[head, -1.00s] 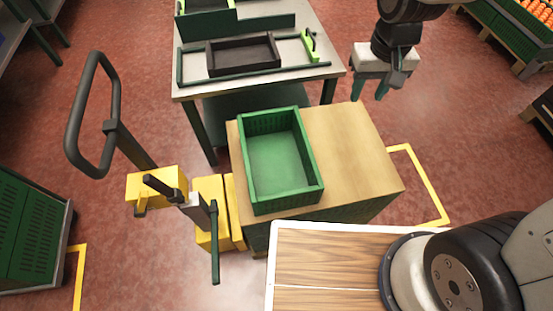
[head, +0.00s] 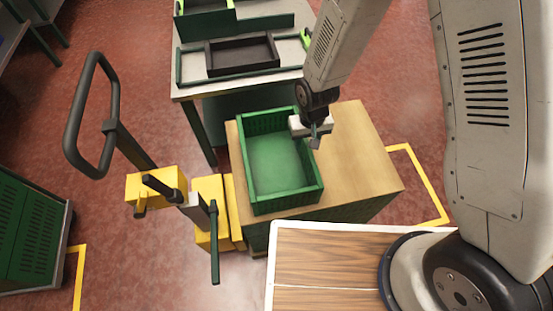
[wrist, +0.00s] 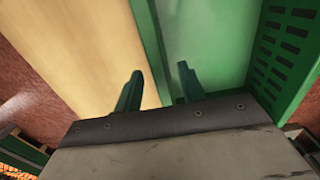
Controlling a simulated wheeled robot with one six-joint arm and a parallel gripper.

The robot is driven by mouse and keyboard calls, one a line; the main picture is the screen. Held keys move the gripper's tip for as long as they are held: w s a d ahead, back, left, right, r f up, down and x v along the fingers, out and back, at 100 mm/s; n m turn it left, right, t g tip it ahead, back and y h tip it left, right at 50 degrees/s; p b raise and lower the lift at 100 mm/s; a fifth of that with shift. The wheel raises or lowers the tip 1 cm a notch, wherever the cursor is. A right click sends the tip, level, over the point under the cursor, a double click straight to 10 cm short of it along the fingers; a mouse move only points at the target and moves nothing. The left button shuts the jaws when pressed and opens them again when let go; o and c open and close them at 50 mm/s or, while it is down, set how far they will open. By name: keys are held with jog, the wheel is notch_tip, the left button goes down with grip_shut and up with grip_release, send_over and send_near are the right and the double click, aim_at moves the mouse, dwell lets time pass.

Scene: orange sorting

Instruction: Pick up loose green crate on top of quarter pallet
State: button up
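The loose green crate (head: 278,168) is empty and sits upright on the left part of the wooden-topped stack (head: 352,165), in the middle of the head view. My gripper (head: 315,143) is at the crate's right wall, near its far end. In the wrist view my gripper (wrist: 160,85) is open, with its two green fingers apart. The rim of the crate (wrist: 150,45) runs between them, one finger over the wooden top and one over the crate's inside. I cannot tell how far down the fingers reach.
A yellow pallet jack (head: 205,205) with a dark handle stands left of the stack. A metal table (head: 190,88) with a dark tray (head: 243,57) is behind. A wood-topped surface (head: 330,265) lies in front. Another green crate stack (head: 30,230) is at far left.

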jog(key=shift+f, duration=2)
grip_shut()
jog(key=shift+r, duration=0.1)
